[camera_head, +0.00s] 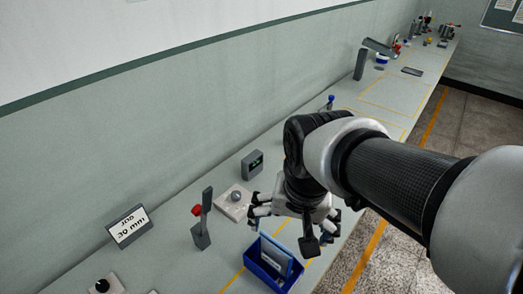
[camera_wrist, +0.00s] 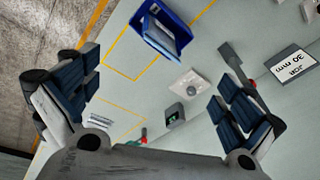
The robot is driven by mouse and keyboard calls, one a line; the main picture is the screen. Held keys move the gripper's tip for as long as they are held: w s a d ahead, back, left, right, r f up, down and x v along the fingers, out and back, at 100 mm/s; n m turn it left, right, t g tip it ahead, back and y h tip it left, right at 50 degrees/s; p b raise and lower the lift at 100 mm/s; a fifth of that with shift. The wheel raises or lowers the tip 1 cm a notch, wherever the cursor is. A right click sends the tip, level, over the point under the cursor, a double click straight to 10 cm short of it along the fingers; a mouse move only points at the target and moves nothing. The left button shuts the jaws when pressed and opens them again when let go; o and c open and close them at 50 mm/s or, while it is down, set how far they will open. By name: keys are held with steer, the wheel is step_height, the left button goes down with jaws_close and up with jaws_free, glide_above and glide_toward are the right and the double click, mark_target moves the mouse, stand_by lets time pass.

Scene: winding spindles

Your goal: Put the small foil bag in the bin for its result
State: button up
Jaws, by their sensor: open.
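My gripper (camera_head: 297,226) is open above the bench, and its spread fingers also frame the wrist view (camera_wrist: 157,82). Nothing shows between the fingers. I cannot make out a small foil bag in either view.
A white plate with a round knob (camera_head: 236,198), a grey display box (camera_head: 252,164), a red-handled post (camera_head: 201,232) and a "30 mm" sign (camera_head: 130,226) stand near the wall. Yellow lines mark the bench. The far bench holds several small items.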

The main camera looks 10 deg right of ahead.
steer(key=s+r+n+t, duration=0.2)
steer(key=s+n, duration=0.3)
steer(key=s, duration=0.2)
steer(key=shift+s+r, duration=0.15)
steer(key=shift+s, duration=0.1)
stand_by(1.0)
